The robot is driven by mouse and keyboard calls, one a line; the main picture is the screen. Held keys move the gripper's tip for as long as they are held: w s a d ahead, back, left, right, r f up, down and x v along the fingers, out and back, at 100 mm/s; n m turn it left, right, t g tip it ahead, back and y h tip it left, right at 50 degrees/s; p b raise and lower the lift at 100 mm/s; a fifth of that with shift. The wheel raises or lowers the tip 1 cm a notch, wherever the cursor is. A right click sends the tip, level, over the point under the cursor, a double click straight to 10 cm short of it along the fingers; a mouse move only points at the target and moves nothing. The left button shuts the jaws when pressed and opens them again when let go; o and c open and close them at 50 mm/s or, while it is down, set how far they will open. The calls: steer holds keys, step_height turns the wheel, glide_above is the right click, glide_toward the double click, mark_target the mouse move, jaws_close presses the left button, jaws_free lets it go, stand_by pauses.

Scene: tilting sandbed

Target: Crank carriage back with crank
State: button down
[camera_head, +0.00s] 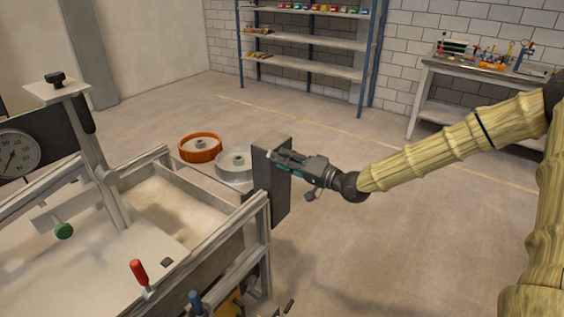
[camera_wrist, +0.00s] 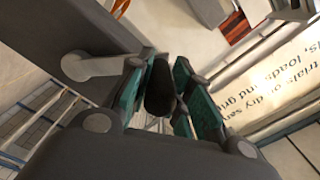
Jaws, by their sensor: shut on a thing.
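The sandbed rig with its pale sand trough (camera_head: 165,205) fills the left of the head view. An upright frame with a black top knob (camera_head: 56,80) stands over it; I cannot tell for sure which part is the carriage. A dark upright plate (camera_head: 270,185) is at the rig's right end. My gripper (camera_head: 279,159) is at this plate, reaching in from the right. In the wrist view my gripper's teal-padded fingers (camera_wrist: 160,72) are closed around the dark handle of the crank (camera_wrist: 160,90). The crank's grey arm (camera_wrist: 92,68) runs left. The crank is mostly hidden in the head view.
An orange ring-shaped weight (camera_head: 200,147) and a grey one (camera_head: 234,164) are behind the plate. A red-handled lever (camera_head: 139,272) and a green knob (camera_head: 64,231) are on the rig. Shelves (camera_head: 305,40) and a workbench (camera_head: 480,68) stand at the back. The floor at right is clear.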

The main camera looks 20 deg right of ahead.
steer(key=c, duration=1.3)
jaws_free()
steer(key=shift+d, duration=0.1)
steer(key=shift+o, duration=0.2)
steer(key=shift+s, duration=0.1)
steer(key=v, duration=1.2)
